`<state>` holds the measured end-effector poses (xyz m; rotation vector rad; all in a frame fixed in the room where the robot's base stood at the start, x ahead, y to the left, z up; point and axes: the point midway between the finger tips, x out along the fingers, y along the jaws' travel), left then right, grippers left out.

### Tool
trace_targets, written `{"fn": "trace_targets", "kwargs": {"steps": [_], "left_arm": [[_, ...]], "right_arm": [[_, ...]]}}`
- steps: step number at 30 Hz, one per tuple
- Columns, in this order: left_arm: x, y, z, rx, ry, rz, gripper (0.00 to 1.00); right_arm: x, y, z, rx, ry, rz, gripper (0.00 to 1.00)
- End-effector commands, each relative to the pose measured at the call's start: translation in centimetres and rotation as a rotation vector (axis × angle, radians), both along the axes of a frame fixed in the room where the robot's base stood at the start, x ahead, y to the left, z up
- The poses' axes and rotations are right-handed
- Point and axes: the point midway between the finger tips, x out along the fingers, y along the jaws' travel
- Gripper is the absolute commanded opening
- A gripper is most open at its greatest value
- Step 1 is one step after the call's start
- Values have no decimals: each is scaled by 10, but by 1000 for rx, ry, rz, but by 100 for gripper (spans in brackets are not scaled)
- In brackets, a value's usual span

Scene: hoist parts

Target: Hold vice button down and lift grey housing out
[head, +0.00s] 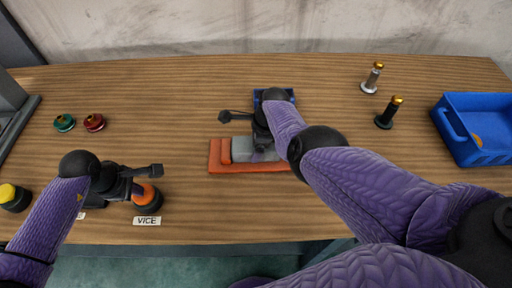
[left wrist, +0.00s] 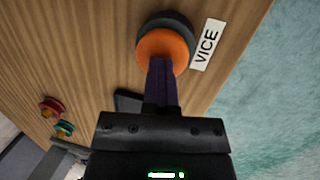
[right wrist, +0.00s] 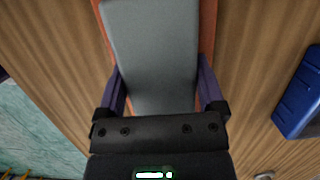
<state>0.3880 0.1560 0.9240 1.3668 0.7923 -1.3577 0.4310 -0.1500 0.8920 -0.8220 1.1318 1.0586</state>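The orange vice button (head: 147,193) sits on a dark round base beside the VICE label (head: 147,221). My left gripper (head: 136,189) is shut, its fingertips at the top of the button; in the left wrist view the joined fingers (left wrist: 161,72) overlap the button (left wrist: 163,48). How far the button is pressed cannot be told. The grey housing (head: 240,149) lies in the orange vice (head: 222,160). My right gripper (head: 262,150) is over the housing's right part. In the right wrist view its fingers flank the housing (right wrist: 153,50) and appear to touch both sides.
A yellow button (head: 12,196) stands at the far left; green (head: 64,122) and red (head: 94,122) round parts lie behind. Two gold-topped pins (head: 373,78) (head: 390,112) stand right of the vice, near a blue bin (head: 478,154). A blue part (head: 262,96) sits behind the vice.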

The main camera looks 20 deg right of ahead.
Motion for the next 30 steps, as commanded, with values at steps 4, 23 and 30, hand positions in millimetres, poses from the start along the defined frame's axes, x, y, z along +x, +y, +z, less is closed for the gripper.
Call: {"fn": "trace_targets", "kwargs": {"steps": [4, 23, 30], "left_arm": [[-1, 0, -2, 1, 4, -1, 0], [-1, 0, -1, 2, 3, 0, 0], [-1, 0, -1, 2, 3, 0, 0]], "right_arm": [[0, 0, 0, 0, 0, 0, 41], [0, 0, 27, 0, -4, 0, 36], [1, 0, 46, -1, -2, 0, 36]]}}
